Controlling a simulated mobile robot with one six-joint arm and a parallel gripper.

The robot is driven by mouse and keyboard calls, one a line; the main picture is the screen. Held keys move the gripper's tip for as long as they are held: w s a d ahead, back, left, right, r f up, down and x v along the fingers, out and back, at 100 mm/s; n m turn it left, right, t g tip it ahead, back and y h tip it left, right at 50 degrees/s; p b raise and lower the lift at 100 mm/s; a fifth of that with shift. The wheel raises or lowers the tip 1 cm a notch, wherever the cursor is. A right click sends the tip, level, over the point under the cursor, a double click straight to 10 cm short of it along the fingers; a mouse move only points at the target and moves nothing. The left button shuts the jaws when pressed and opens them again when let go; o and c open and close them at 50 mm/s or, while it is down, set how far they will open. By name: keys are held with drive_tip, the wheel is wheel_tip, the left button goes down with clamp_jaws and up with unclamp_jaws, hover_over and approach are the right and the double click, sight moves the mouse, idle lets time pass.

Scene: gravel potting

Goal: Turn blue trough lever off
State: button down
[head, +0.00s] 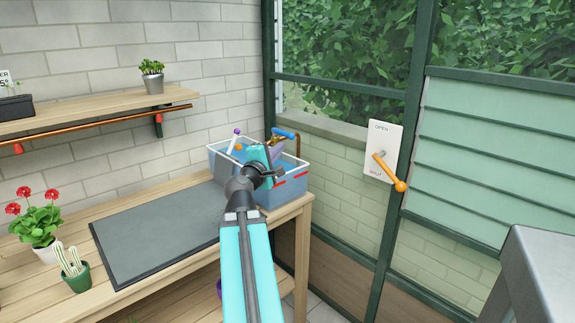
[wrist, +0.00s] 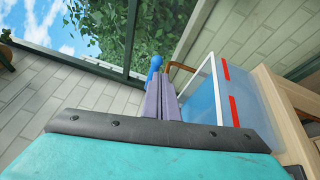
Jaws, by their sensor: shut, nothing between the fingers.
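The blue trough (head: 288,190) with a white rim stands at the right end of the bench, behind my arm. It also shows right of my fingers in the wrist view (wrist: 203,100). The blue lever (head: 285,134) lies roughly crosswise above the trough's back, by a copper pipe (head: 297,146). In the wrist view the lever (wrist: 155,65) shows just beyond my fingertips. My gripper (wrist: 163,82) is shut and empty, its tips close to the lever. I cannot tell whether they touch. My gripper and arm hide part of the trough and the tap beneath the lever.
An orange lever (head: 390,172) on a white OPEN/SHUT plate (head: 381,140) is on the right wall. A dark mat (head: 155,232) lies on the bench. A red-flowered pot (head: 42,230) and a cactus (head: 74,272) stand at left. A shelf (head: 100,108) hangs above.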

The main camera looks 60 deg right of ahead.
drive_tip(key=shift+s+a+f+b, duration=0.2)
drive_tip(key=shift+s+a+b, duration=0.3)
drive_tip(key=shift+b, duration=1.8)
drive_tip(key=s+a+b, duration=0.1)
drive_tip(key=s+b, duration=0.1)
drive_tip(key=b, duration=0.2)
drive_tip(key=s+a+b, duration=0.1)
drive_tip(key=s+b, duration=0.1)
drive_tip(key=b, duration=0.2)
drive_tip(key=shift+a, duration=0.4)
